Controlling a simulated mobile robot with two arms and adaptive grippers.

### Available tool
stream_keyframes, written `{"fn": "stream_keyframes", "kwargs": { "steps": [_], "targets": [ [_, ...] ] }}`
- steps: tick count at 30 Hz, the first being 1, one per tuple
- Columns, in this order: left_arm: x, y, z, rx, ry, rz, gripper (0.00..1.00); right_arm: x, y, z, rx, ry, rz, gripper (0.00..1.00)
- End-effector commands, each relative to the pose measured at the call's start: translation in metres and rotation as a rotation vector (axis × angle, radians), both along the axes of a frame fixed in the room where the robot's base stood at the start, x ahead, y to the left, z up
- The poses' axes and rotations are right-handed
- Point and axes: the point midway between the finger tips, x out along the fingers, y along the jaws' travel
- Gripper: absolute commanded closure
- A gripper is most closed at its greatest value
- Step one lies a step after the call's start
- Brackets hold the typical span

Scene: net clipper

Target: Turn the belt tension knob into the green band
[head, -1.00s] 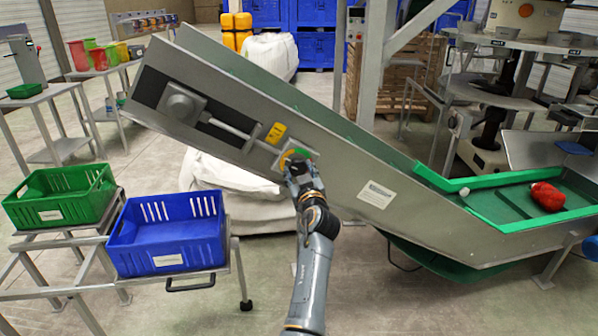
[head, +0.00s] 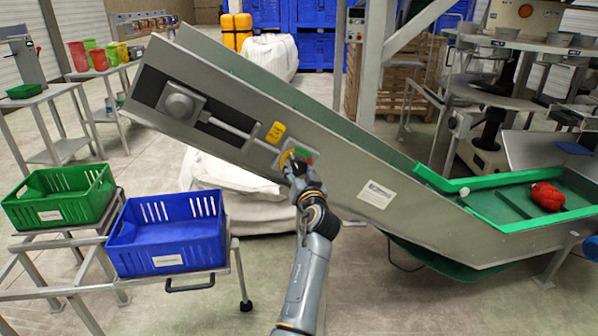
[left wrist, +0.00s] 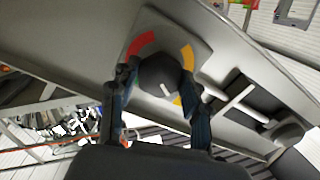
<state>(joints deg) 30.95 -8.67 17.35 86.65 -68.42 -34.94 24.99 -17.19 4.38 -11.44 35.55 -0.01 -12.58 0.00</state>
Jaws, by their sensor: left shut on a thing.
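The belt tension knob (left wrist: 158,74) is a dark round knob on a grey dial plate (left wrist: 183,33) on the conveyor's side. My left gripper (left wrist: 160,82) is shut on it, one finger on each side. The knob's white pointer mark (left wrist: 166,90) faces the lower right, toward a yellow band (left wrist: 178,100). A red band (left wrist: 140,42) and an orange-yellow band (left wrist: 187,57) also show. My right gripper is out of view.
The sloping grey conveyor (head: 345,185) fills the middle. A tensioner rod (head: 232,129) lies up-left of the dial, near a yellow label (head: 276,132). A blue crate (head: 165,238) and green crate (head: 60,198) stand on a rack at left. A red item (head: 547,196) lies on the belt.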

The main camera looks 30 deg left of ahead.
Motion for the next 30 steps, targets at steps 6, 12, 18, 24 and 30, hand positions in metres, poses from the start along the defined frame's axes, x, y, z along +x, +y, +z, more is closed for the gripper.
{"fn": "stream_keyframes", "kwargs": {
  "steps": [6, 12, 18, 24, 30],
  "targets": [
    [0.0, 0.001, 0.004, 0.154, 0.143, 0.0, 0.84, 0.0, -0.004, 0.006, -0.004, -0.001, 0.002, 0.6],
    [0.0, 0.0, 0.006, 0.29, 0.275, -0.001, 0.84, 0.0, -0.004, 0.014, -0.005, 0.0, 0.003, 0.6],
    [0.001, 0.0, 0.006, 0.425, 0.407, -0.002, 0.84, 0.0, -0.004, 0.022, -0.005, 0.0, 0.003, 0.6],
    [0.001, 0.0, 0.006, 0.544, 0.525, -0.001, 0.84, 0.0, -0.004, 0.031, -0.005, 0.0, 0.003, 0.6],
    [0.001, 0.0, 0.006, 0.638, 0.615, -0.001, 0.84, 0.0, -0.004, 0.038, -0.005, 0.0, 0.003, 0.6]
  ]
}}
